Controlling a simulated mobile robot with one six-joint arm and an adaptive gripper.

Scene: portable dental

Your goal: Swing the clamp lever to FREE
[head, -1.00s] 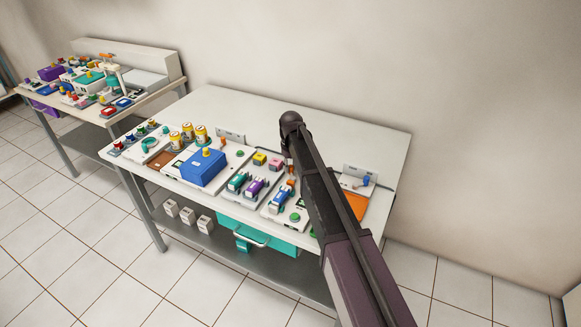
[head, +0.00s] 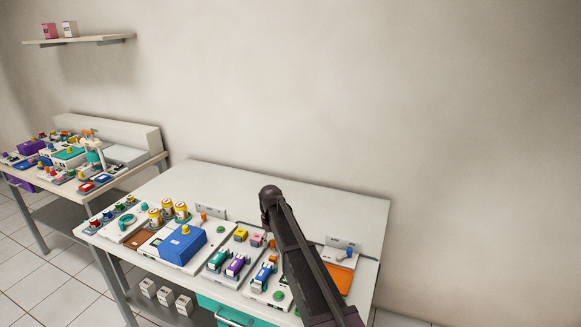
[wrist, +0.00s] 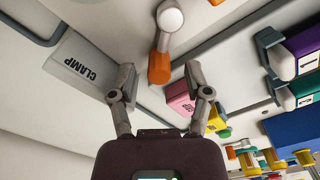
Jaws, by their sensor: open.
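The clamp lever (wrist: 161,66) shows in the wrist view, with an orange handle and a round white knob at its pivot (wrist: 170,17). A white block marked CLAMP (wrist: 77,68) lies left of it. My gripper (wrist: 161,84) is open, with one finger on each side of the orange handle's end; I cannot tell whether either touches it. In the head view an orange piece (head: 272,244) shows beside my dark arm, which hides much of that spot and my gripper. No FREE mark is readable.
A pink block (wrist: 180,98) sits close to the right finger. Purple and green parts lie further right. In the head view a blue box (head: 180,245) and yellow cans stand left on the white table (head: 300,195).

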